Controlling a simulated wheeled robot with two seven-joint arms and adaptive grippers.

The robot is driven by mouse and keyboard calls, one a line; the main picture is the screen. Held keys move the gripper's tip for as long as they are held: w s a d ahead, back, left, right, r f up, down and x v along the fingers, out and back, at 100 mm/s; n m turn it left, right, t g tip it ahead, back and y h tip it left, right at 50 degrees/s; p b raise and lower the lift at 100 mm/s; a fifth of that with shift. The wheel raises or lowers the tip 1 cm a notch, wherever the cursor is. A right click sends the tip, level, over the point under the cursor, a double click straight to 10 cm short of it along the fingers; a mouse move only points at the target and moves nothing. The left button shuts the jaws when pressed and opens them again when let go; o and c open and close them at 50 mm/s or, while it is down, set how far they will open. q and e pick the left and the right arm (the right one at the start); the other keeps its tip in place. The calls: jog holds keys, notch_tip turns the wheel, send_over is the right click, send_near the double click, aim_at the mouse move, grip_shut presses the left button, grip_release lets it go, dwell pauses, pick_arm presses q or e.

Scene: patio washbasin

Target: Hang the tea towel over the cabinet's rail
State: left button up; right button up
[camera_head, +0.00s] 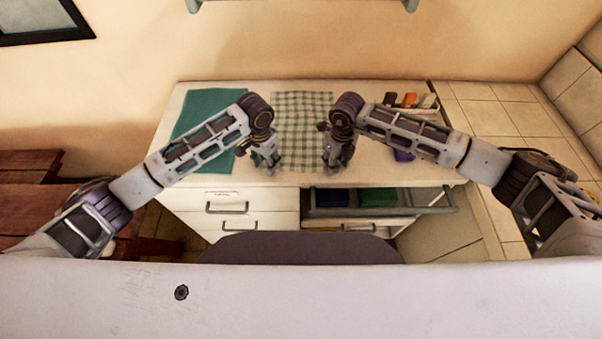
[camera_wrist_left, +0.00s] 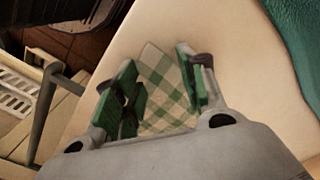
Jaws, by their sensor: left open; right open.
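The tea towel, a green-and-white checked cloth (camera_head: 302,105), lies flat on the cabinet's pale top. My left gripper (camera_head: 269,163) is open at the towel's near left corner. In the left wrist view, the towel (camera_wrist_left: 162,78) shows between and beyond its parted green-padded fingers (camera_wrist_left: 160,88). My right gripper (camera_head: 335,160) is open at the towel's near right corner. I cannot tell whether either touches the cloth. The grey rail (camera_head: 385,211) runs along the right part of the cabinet's front, below the top; a grey bar also shows at left in the wrist view (camera_wrist_left: 44,112).
A plain teal cloth (camera_head: 207,112) lies left of the towel. A holder with orange and dark items (camera_head: 408,101) and a purple object (camera_head: 403,155) are at right. White drawers (camera_head: 228,207) with handles are at front left. A red-brown bench (camera_head: 35,195) stands left.

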pick_arm(q)
jog(key=shift+f, duration=0.2)
pick_arm(e)
jog(key=shift+f, duration=0.2)
pick_arm(q)
jog(key=c, duration=0.5)
pick_arm(e)
jog(key=shift+s, duration=0.1)
jog(key=c, duration=0.5)
pick_arm(q)
jog(key=shift+s+f, duration=0.1)
jog(key=shift+f, duration=0.05)
grip_shut()
pick_arm(e)
jog(key=shift+f, duration=0.1)
grip_shut()
pick_arm(q)
jog(key=shift+a, duration=0.1)
pick_arm(e)
jog(key=shift+d, duration=0.1)
pick_arm(q)
jog(key=shift+r, duration=0.25)
pick_arm(e)
jog(key=shift+r, duration=0.2)
